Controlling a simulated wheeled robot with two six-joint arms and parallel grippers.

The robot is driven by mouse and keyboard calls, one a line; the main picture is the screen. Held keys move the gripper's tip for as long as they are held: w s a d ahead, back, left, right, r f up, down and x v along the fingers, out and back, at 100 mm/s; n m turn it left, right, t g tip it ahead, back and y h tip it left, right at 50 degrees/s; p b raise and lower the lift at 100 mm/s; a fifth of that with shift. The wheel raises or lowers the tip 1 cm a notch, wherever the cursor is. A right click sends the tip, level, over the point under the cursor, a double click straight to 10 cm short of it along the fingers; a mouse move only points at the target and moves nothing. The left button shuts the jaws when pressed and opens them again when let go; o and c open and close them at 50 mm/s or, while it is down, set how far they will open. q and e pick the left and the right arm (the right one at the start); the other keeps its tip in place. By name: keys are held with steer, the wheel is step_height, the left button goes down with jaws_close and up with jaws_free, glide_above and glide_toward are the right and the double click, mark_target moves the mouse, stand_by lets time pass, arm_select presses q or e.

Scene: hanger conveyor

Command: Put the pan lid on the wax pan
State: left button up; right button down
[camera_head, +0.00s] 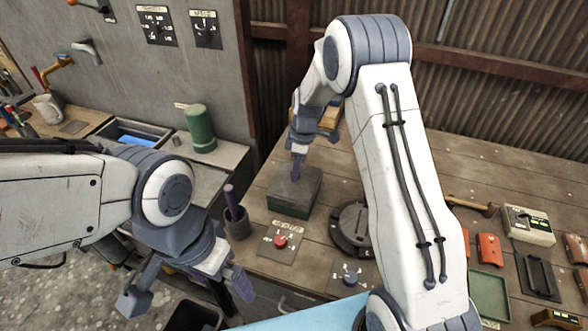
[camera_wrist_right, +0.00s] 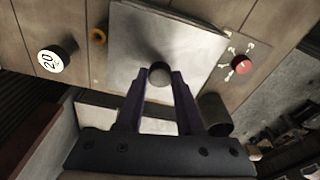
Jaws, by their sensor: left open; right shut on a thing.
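The pan lid (camera_head: 300,181) is a grey square plate with a round knob, which shows in the right wrist view (camera_wrist_right: 125,40). It lies level over the dark green, box-shaped wax pan (camera_head: 289,208) on the wooden bench; I cannot tell whether it rests fully on the rim. My right gripper (camera_head: 297,172) points down at the lid's middle. In the right wrist view its fingers (camera_wrist_right: 161,74) are shut on the lid's knob. The pan's inside is hidden. My left gripper (camera_head: 188,291) is open and empty, at the lower left beyond the bench's front edge.
A dark pot with a purple handle (camera_head: 236,222) stands left of the pan. A red-button panel (camera_head: 280,242) and a dark round device (camera_head: 352,228) are in front and to the right. A green cylinder (camera_head: 198,130) stands further left. My right arm hides part of the bench.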

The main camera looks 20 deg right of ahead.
steer(key=shift+f+b, duration=0.3)
steer(key=shift+f, duration=0.05)
stand_by(0.3)
steer(key=c, duration=0.8)
jaws_free()
steer(key=o, duration=0.6)
